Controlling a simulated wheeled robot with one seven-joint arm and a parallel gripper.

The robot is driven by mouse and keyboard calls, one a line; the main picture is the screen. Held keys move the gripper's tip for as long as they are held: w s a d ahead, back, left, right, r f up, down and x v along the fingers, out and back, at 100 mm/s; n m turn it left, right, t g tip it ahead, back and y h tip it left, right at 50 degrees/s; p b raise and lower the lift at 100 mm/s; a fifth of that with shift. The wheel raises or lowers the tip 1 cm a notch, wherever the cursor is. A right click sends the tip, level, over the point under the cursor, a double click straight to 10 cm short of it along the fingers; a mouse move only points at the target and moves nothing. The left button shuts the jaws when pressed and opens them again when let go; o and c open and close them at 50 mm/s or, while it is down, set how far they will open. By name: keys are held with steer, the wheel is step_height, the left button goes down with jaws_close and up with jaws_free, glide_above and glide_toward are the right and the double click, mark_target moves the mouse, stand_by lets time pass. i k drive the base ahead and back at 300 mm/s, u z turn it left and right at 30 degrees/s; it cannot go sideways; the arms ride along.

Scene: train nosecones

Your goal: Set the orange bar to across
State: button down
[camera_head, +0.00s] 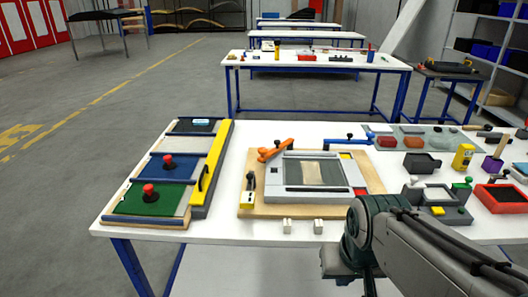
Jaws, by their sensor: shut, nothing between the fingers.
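The orange bar (275,151) is at the back left corner of a light wooden board (240,210) on the near white table. It lies slanted, its right end farther back and its left end nearer, beside the back left corner of a grey frame (280,187) around a dark panel. A dark knob shows at the bar. My arm comes in from the lower right, bending at a dark teal joint in front of the table edge. My gripper cannot be made out; nothing of mine touches the bar.
A blue bar (345,142) lies sideways behind the frame. A panel unit with red knobs and a yellow rail (209,172) is further left. Small pale blocks (318,226) sit at the front edge. Trays and tools crowd the right.

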mark_target(279, 146)
steer(key=z, duration=0.05)
steer(key=k, duration=0.5)
steer(key=u, duration=0.8)
steer(key=i, duration=1.5)
steer(key=z, duration=0.8)
